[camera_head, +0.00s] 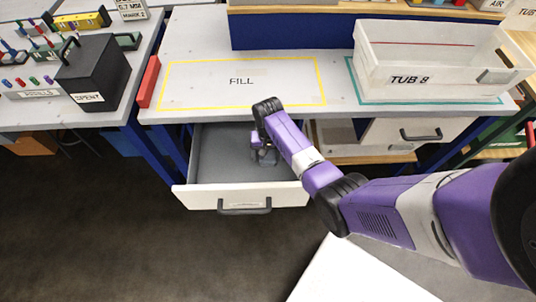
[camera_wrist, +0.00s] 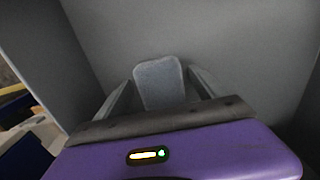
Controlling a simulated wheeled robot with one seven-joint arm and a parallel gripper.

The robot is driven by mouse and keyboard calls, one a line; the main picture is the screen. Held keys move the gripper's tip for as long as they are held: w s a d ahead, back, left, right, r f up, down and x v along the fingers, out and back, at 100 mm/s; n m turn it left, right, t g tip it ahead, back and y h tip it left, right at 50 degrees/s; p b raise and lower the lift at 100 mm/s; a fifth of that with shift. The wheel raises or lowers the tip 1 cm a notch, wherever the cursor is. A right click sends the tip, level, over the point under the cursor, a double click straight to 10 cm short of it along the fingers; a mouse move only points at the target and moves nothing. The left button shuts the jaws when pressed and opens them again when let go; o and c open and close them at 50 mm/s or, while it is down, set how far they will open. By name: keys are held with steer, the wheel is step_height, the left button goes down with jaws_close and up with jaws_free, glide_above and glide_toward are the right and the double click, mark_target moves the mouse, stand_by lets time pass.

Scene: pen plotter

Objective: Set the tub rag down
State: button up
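My gripper (camera_head: 264,157) points down inside the open drawer (camera_head: 250,197) under the worktable. In the wrist view my gripper (camera_wrist: 162,76) shows its two grey fingers spread apart. A pale blue-grey cloth with rounded corners, seemingly the tub rag (camera_wrist: 160,82), shows between and just beyond the fingertips. Gaps show between the cloth's lower part and both fingers. Whether the cloth touches the drawer floor is hard to tell. The cloth is not clearly visible in the head view. A clear tub labelled TUB 8 (camera_head: 418,78) stands on the table at the right.
The drawer's grey walls (camera_wrist: 90,50) stand close around my gripper. A yellow outline marked FILL (camera_head: 240,82) is bare on the tabletop above. A red block (camera_head: 148,82) lies at the table's left end. A black box (camera_head: 92,72) stands on the left bench.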

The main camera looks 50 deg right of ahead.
mark_target(268, 154)
step_height(268, 154, up, 12)
steer(key=p, duration=0.1)
steer(key=shift+r+p, duration=0.2)
steer(key=shift+p, duration=0.15)
stand_by(0.8)
